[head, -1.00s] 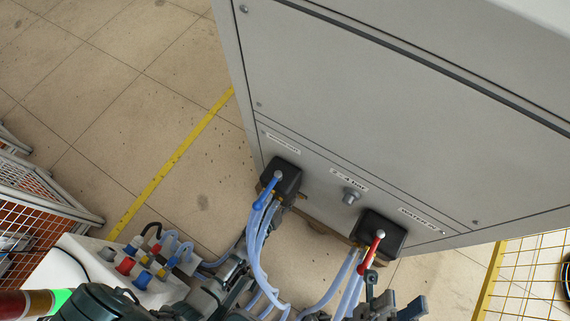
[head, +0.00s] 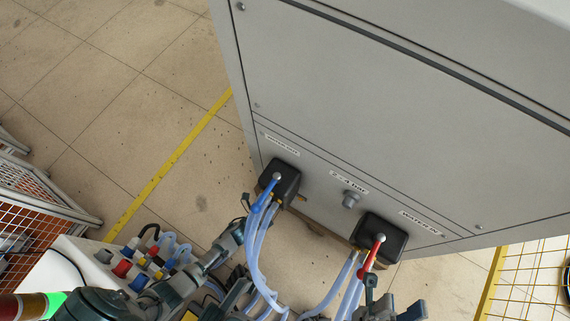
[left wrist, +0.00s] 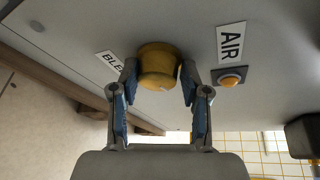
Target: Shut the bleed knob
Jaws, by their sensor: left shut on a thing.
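The yellow bleed knob (left wrist: 158,62) sits on a grey panel beside a partly covered label starting "BLE" in the left wrist view. My left gripper (left wrist: 159,78) has one finger on each side of the knob and is shut on it. In the head view, my left arm reaches up beside the blue-handled valve, and I cannot make out the yellow knob there. My right gripper (head: 393,297) is at the bottom right, below the red handle, with its fingers apart and nothing seen between them.
A blue handle (head: 265,195) and a red handle (head: 372,252) sit on black valve boxes low on the grey cabinet (head: 400,110). Pale hoses hang below. An orange button (left wrist: 231,77) is under the AIR label. A wire cage (head: 40,215) stands at left; open floor lies behind it.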

